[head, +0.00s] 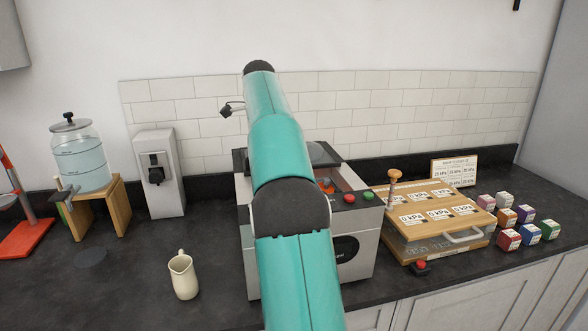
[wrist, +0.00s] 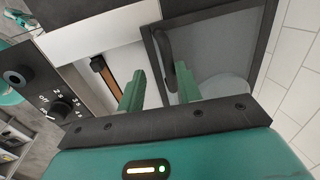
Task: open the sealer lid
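The sealer (head: 358,215) is a silver box on the counter, with red and green buttons on top; my teal arm hides much of it in the head view. Its dark-framed lid with a clear panel (head: 322,153) shows behind my arm. In the wrist view the lid (wrist: 225,45) fills the upper right, with a dark curved handle (wrist: 168,48) near its left edge. My gripper (wrist: 160,82) is open, its two teal fingers apart. The handle's lower end is by the right finger; I cannot tell whether they touch. My gripper is hidden in the head view.
A timer dial (wrist: 60,109) is on the sealer's front. To the right stand a wooden-topped box with kPa labels (head: 437,205) and several coloured cubes (head: 508,240). To the left are a cream jug (head: 183,277), a grey dispenser (head: 157,175) and a glass jar (head: 81,160).

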